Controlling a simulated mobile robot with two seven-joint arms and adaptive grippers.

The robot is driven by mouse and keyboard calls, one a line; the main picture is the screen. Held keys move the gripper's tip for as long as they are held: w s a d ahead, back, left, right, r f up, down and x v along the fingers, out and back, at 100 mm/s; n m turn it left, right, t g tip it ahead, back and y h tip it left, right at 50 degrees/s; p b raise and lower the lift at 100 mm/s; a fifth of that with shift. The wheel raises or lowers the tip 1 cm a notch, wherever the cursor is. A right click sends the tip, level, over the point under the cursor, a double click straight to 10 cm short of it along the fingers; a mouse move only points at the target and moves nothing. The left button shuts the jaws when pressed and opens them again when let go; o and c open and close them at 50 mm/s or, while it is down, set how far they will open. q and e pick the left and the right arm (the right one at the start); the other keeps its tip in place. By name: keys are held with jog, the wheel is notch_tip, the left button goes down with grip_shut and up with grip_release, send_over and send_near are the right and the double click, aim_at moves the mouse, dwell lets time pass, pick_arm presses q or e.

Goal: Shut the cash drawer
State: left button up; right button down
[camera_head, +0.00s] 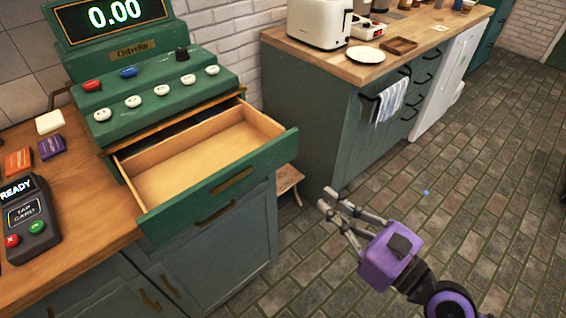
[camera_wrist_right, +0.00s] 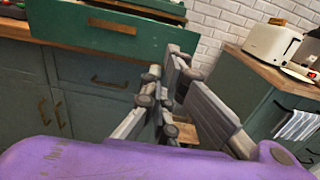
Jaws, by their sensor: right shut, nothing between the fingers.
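The cash drawer (camera_head: 222,187) is pulled far out of the green cash register (camera_head: 150,92). Its wooden inside is empty, and its green front panel carries a brass handle. My right gripper (camera_head: 326,200), purple with grey fingers, is shut and empty. It is in front and to the right of the drawer's front panel, apart from it, over the floor. In the right wrist view the drawer front (camera_wrist_right: 108,40) is ahead, above and left of the shut fingers (camera_wrist_right: 163,75). My left gripper is not in view.
A card terminal (camera_head: 28,218) and several small packets stand on the wooden counter left of the register. A second counter (camera_head: 350,66) with a toaster (camera_head: 320,22) stands behind, with a towel (camera_head: 390,100) on its front. A small wooden stool (camera_head: 288,180) is between the cabinets.

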jog(key=p, duration=0.4)
send_near(272, 160)
jog(key=x, duration=0.5)
jog(key=shift+w+a+r, duration=0.1)
jog(key=shift+w+r, duration=0.05)
jog(key=shift+w+a, duration=0.4)
jog(key=shift+w, duration=0.1)
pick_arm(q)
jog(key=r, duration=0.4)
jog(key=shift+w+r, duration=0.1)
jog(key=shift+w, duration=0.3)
pick_arm(e)
jog(key=shift+w, duration=0.1)
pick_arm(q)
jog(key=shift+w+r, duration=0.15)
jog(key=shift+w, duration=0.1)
